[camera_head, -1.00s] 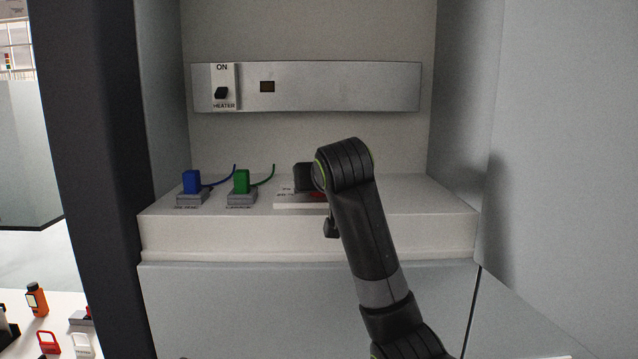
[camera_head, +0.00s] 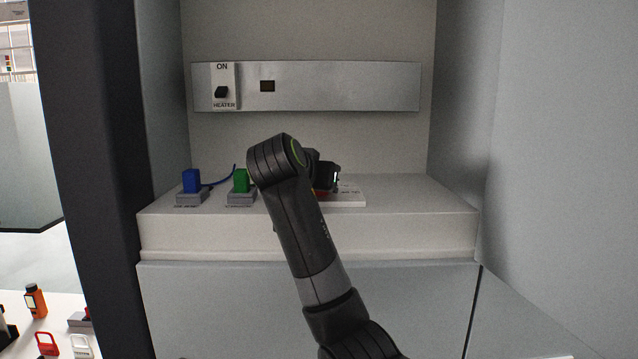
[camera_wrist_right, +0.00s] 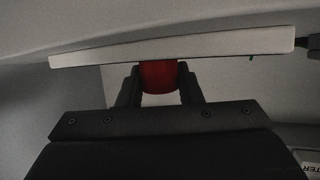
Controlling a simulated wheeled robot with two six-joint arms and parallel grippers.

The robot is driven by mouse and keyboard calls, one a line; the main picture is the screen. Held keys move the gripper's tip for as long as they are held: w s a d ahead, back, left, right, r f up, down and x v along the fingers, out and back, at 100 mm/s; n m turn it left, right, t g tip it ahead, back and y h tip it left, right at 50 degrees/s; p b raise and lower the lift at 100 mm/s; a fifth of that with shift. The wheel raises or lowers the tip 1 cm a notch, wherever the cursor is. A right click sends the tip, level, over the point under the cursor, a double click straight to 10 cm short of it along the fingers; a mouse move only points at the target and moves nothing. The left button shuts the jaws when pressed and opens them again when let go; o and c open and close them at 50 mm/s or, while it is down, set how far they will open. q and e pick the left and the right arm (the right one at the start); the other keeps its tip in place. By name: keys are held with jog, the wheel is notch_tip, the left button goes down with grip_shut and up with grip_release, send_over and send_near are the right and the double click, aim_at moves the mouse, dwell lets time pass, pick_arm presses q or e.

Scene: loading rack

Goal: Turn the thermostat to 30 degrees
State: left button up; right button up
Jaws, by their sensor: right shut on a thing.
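A red knob (camera_wrist_right: 158,78) sits between the two dark fingers of my right gripper (camera_wrist_right: 159,82) in the right wrist view. The fingers are shut on its sides. The knob meets a white plate (camera_wrist_right: 220,45). In the head view, the plate (camera_head: 350,198) lies on the white ledge, and only a little red shows beneath my right gripper (camera_head: 322,185). My wrist covers the plate's left part, and I cannot read the dial setting. My left gripper is in neither view.
Blue (camera_head: 191,180) and green (camera_head: 241,180) plugs stand in grey sockets to the left, the green one close to my wrist. The ledge's right side is clear.

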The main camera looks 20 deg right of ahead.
jog(key=shift+m+g+h+p, duration=0.3)
jog(key=shift+m+g+h, duration=1)
jog(key=shift+m, duration=0.3)
jog(key=o, duration=1)
